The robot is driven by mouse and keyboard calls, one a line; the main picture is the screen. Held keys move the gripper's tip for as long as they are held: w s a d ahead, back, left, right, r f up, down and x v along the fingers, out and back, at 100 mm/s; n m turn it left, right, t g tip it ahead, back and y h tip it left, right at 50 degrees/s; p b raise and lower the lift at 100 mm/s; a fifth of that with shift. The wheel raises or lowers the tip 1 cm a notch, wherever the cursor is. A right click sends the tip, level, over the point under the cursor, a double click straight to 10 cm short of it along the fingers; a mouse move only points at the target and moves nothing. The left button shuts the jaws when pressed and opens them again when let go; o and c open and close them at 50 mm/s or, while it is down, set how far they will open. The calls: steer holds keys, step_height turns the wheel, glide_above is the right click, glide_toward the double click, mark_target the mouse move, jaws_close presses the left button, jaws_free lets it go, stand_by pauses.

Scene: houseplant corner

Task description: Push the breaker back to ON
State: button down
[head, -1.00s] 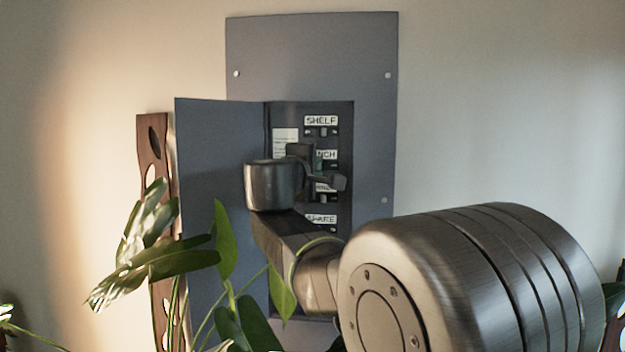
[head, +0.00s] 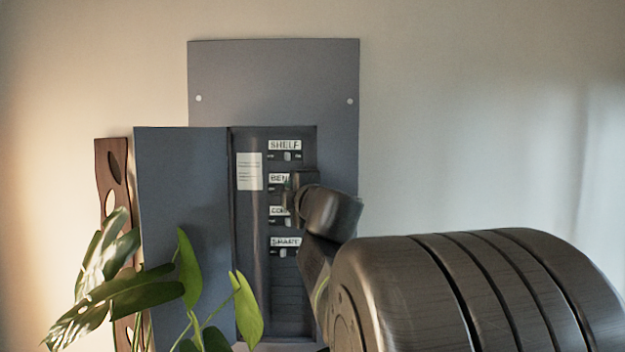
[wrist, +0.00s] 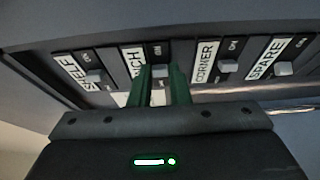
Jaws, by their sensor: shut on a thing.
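The breaker panel (head: 274,80) is on the wall with its grey door (head: 180,220) swung open to the left. Its breakers are labelled SHELF (head: 284,146), BENCH, CORNER and SPARE. In the wrist view, the two green fingers of my gripper (wrist: 161,78) are shut on the BENCH breaker's toggle (wrist: 158,70), one on each side of it. The gripper hides part of the BENCH label (wrist: 133,62). The SHELF toggle (wrist: 95,76), CORNER toggle (wrist: 228,66) and SPARE toggle (wrist: 284,68) are untouched. I cannot tell the BENCH toggle's exact position.
A leafy plant (head: 130,290) stands in front of the door at lower left, beside a brown wooden board with holes (head: 112,215). A white paper note (head: 249,171) is inside the panel. The wall right of the panel is clear.

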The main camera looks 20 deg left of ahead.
steer(key=shift+f+n+y+p, duration=0.1)
steer(key=shift+n+y+p, duration=0.2)
steer(key=shift+p, duration=0.05)
stand_by(0.3)
steer(key=c, duration=1.4)
jaws_free()
steer(key=shift+w, duration=0.1)
steer(key=shift+o, duration=0.2)
steer(key=shift+d, duration=0.1)
steer(key=v, duration=1.4)
steer(key=shift+r+p, duration=0.25)
steer(key=shift+p, duration=0.15)
steer(key=shift+w, duration=0.1)
steer(key=x, duration=1.4)
steer(key=shift+f+b, duration=0.2)
steer(key=shift+b, duration=0.2)
